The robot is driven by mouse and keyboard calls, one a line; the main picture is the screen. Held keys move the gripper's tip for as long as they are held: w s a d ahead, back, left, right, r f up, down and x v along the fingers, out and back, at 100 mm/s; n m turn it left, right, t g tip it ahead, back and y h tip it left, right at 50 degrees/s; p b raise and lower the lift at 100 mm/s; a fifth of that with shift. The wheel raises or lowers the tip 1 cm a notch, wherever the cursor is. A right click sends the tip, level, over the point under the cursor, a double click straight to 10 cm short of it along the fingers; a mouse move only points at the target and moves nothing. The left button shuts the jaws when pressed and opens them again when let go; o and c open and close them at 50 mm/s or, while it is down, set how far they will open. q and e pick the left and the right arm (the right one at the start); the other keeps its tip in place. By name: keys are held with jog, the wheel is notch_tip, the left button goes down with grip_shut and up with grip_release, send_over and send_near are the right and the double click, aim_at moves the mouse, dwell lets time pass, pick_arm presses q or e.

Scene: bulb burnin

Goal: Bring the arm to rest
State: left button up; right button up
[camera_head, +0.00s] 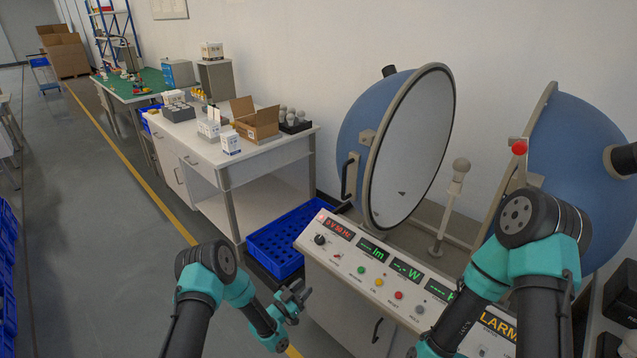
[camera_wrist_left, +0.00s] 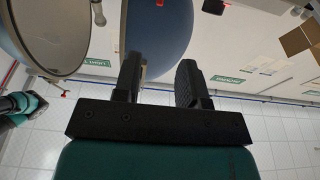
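My left gripper (camera_head: 293,298) hangs low in front of the left end of the control console, clear of the blue crate. In the left wrist view its two black fingers (camera_wrist_left: 160,80) stand apart with nothing between them. My right arm (camera_head: 540,240) reaches in at the right, in front of the console. Its lower part runs out of the bottom of the head view, and its gripper is hidden or out of frame. Part of a teal arm (camera_wrist_left: 22,104) also shows at the left edge of the left wrist view.
A blue crate (camera_head: 270,250) lies left of the console. A white bench (camera_head: 205,150) holds boxes and bulbs.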

pick_arm(q)
jog(key=s+a+f+n+g+y, duration=0.3)
jog(key=s+a+n+g+y, duration=0.45)
jog(key=s, duration=0.55)
jog(key=s+a+r+n+g+y, duration=0.1)
jog(key=s+a+g, duration=0.2)
jog(key=s, duration=0.7)
jog(key=s+a+r+n+g+y, duration=0.1)
jog(key=s+a+r+g, duration=0.1)
jog(key=s, duration=0.8)
jog(key=shift+s+a+r+g, duration=0.25)
jog(key=shift+a+g, duration=0.3)
jog(key=shift+g, duration=0.4)
jog(key=shift+o, duration=0.3)
jog(key=shift+n, duration=0.25)
